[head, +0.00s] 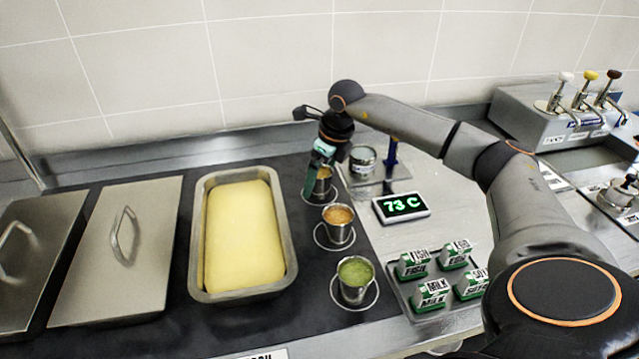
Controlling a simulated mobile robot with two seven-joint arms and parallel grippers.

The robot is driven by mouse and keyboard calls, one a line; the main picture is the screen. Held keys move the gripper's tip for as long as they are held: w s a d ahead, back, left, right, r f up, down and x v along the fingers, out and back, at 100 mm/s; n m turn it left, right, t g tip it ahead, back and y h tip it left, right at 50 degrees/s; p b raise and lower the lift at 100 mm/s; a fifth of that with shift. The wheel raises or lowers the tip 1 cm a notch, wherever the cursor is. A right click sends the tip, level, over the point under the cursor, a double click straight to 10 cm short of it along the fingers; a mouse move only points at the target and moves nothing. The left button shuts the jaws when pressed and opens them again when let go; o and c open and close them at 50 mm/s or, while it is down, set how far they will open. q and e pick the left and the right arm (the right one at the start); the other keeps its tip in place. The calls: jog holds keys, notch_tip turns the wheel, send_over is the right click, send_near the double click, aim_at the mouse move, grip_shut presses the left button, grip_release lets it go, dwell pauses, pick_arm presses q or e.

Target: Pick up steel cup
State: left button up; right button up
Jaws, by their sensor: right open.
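Three small steel cups stand in a row on the dark mat, each inside a ring. The front steel cup (355,291) holds something green. The middle steel cup (338,234) holds something orange. The back steel cup (318,193) is partly hidden by my right gripper (317,176). That gripper points down at the back cup, open, with its fingers at or just above the rim; I cannot tell whether they touch it. My left gripper is not in view.
A steel tin (363,163) stands on a plate close right of my gripper. A display reading 73 C (401,206) and a tray of labelled boxes (404,297) lie to the right. A deep pan (199,232) with a yellow block stands left. Pump dispensers (560,127) stand back right.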

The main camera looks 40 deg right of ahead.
jog(key=c, duration=1.5)
jog(key=shift+r, duration=0.2)
